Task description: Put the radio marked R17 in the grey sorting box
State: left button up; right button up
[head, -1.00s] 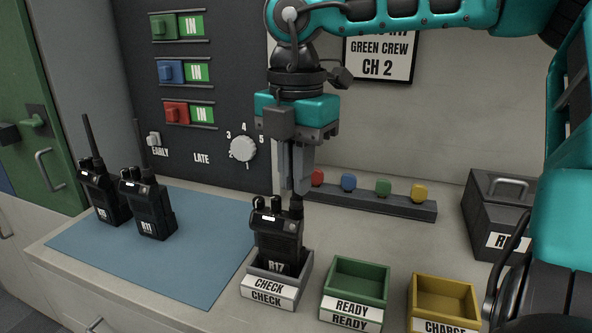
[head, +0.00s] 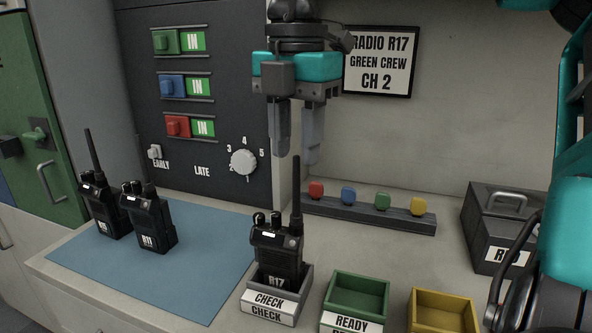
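The radio marked R17 (head: 278,256) is black with an upright antenna and stands in the grey sorting box (head: 268,311), which is labelled CHECK. Its lower end is hidden by the box's front wall. My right gripper (head: 297,158) is above the radio, with its two fingers apart and nothing between them. The fingertips are clear of the radio body, near the antenna's top in the picture. My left gripper is not in view.
Radios R5 (head: 105,209) and R11 (head: 151,223) stand on the blue mat (head: 190,282). A green box (head: 357,294) and a yellow box (head: 443,308) are right of the grey one. A button strip (head: 368,213) and dark case (head: 500,225) lie behind.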

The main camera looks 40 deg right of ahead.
notch_tip(320, 180, up, 5)
jog(key=shift+r, duration=0.1)
dwell(0.7)
